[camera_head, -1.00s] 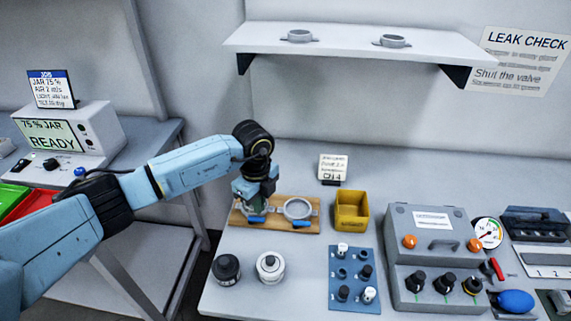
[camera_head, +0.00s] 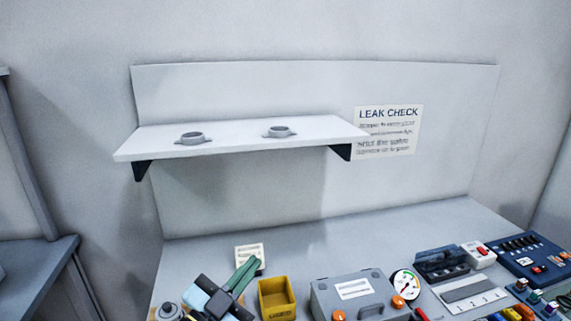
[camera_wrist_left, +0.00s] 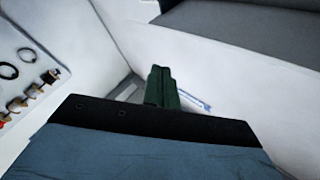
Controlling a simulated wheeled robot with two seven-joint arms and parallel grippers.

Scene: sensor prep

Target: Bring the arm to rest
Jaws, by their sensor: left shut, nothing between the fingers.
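My left gripper (camera_head: 249,266) shows at the bottom of the head view, left of centre, its green fingers together and pointing up and right. It appears just left of the yellow bin (camera_head: 277,298), over the bench. The left wrist view shows the same closed green fingers (camera_wrist_left: 160,86) with nothing between them. Most of my left arm is out of the head view. My right gripper is in neither view.
A white shelf (camera_head: 240,138) with two grey rings hangs above the bench (camera_head: 330,245). A grey control box (camera_head: 355,292), a gauge (camera_head: 406,283) and a blue panel (camera_head: 530,258) crowd the right. A small card (camera_head: 249,255) stands behind my gripper. The back bench strip is clear.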

